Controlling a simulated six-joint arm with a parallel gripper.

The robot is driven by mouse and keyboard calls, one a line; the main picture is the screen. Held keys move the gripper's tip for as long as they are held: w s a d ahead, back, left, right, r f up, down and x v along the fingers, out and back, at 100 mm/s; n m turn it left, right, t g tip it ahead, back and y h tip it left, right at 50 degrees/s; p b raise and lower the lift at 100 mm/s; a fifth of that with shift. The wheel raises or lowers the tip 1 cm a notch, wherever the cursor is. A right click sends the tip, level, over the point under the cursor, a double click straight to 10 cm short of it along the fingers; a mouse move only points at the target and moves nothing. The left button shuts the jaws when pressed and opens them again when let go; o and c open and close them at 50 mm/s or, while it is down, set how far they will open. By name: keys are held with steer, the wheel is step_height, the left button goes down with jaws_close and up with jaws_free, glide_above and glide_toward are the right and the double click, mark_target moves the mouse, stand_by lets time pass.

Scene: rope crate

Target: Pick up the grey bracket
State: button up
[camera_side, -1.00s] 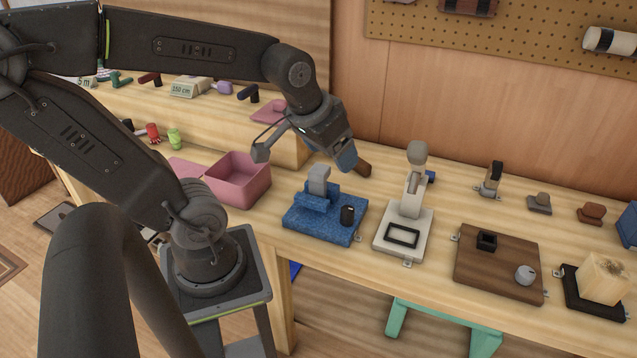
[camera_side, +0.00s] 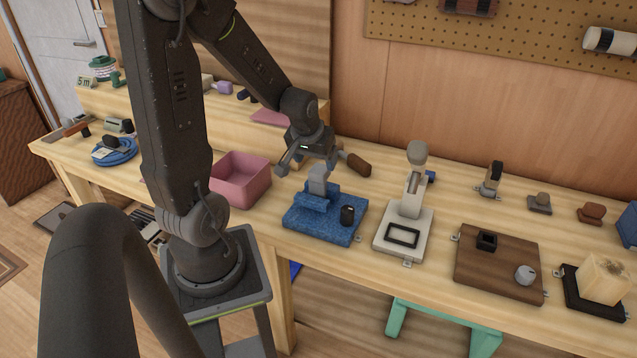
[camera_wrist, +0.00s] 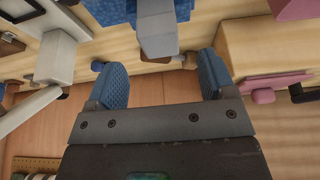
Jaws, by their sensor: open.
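The grey bracket (camera_side: 318,181) stands upright on a blue fixture (camera_side: 338,226) on the bench. My gripper (camera_side: 312,163) is just above the bracket and partly overlaps its top in the side view. In the wrist view my gripper (camera_wrist: 162,68) is open, with blue pads on both fingers. The grey bracket (camera_wrist: 158,36) lies just beyond the fingertips there, lined up with the gap between them. I cannot tell whether its top is between the pads. No touch shows. The blue fixture (camera_wrist: 112,10) is at the top of the wrist view.
A pink bin (camera_side: 240,182) stands left of the fixture. A brown-handled tool (camera_side: 356,164) lies behind it. A white fixture (camera_side: 395,236) with an upright lever is close on the right, then a brown board (camera_side: 500,268).

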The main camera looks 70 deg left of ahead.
mark_target(318, 170)
steer(key=shift+x, duration=2.85)
steer(key=shift+s+d, duration=0.1)
steer(key=shift+d, duration=0.05)
steer(key=shift+c, duration=0.4)
steer(key=c, duration=1.1)
